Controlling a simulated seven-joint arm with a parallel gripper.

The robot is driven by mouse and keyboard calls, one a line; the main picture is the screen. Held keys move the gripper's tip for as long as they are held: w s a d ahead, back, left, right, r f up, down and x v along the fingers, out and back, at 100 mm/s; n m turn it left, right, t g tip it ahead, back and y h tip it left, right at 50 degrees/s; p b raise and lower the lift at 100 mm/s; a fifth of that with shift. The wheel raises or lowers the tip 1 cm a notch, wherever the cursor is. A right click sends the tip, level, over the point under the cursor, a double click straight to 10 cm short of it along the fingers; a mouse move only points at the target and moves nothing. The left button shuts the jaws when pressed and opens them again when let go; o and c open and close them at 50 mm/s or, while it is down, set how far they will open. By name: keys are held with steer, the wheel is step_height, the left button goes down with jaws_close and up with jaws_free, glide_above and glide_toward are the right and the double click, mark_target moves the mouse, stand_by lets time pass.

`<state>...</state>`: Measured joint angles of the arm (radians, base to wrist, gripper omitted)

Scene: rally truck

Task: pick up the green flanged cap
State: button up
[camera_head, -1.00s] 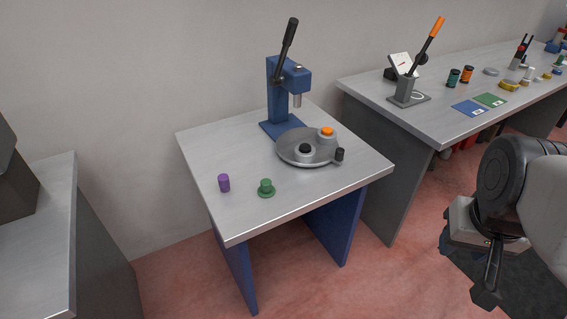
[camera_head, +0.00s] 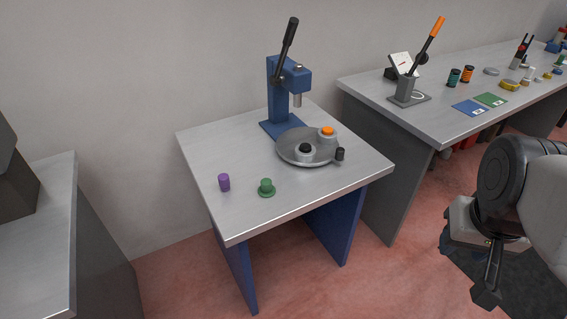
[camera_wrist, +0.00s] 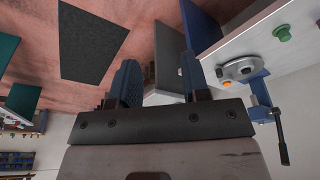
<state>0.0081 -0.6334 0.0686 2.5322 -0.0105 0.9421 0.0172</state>
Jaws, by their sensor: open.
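The green flanged cap (camera_head: 266,187) stands upright, flange down, near the front edge of the small press table (camera_head: 300,199). It also shows in the wrist view (camera_wrist: 282,33), at the upper right. My gripper (camera_head: 487,290) hangs over the floor to the right of the table, well apart from the cap. In the wrist view its two fingers (camera_wrist: 158,82) stand apart with nothing between them.
A purple cylinder (camera_head: 224,182) stands left of the cap. Behind are a round grey fixture (camera_head: 290,158) with black and orange-topped parts, and a blue lever press (camera_head: 280,100). A long bench (camera_head: 430,122) with several items stands at right.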

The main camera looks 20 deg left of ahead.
steer(key=o, duration=0.5)
steer(key=m+g+y, duration=0.4)
steer(key=m+y, duration=0.7)
steer(key=m, duration=0.1)
glide_above(270, 182)
steer(key=s+d, duration=0.7)
steer(key=d, duration=0.6)
step_height(270, 182, down, 16)
steer(key=w+a+f+m+y, duration=0.1)
steer(key=w+a+f+m, duration=0.1)
steer(key=a+f, duration=0.1)
steer(key=w+a+f+m+t+y, duration=0.1)
steer(key=w+a+f+m, duration=0.1)
steer(key=a+f, duration=0.1)
steer(key=w+a+f+m, duration=0.1)
steer(key=w+a+f, duration=0.1)
steer(key=f, duration=0.3)
steer(key=shift+w+a+m+y, duration=0.4)
steer(key=shift+w, duration=0.2)
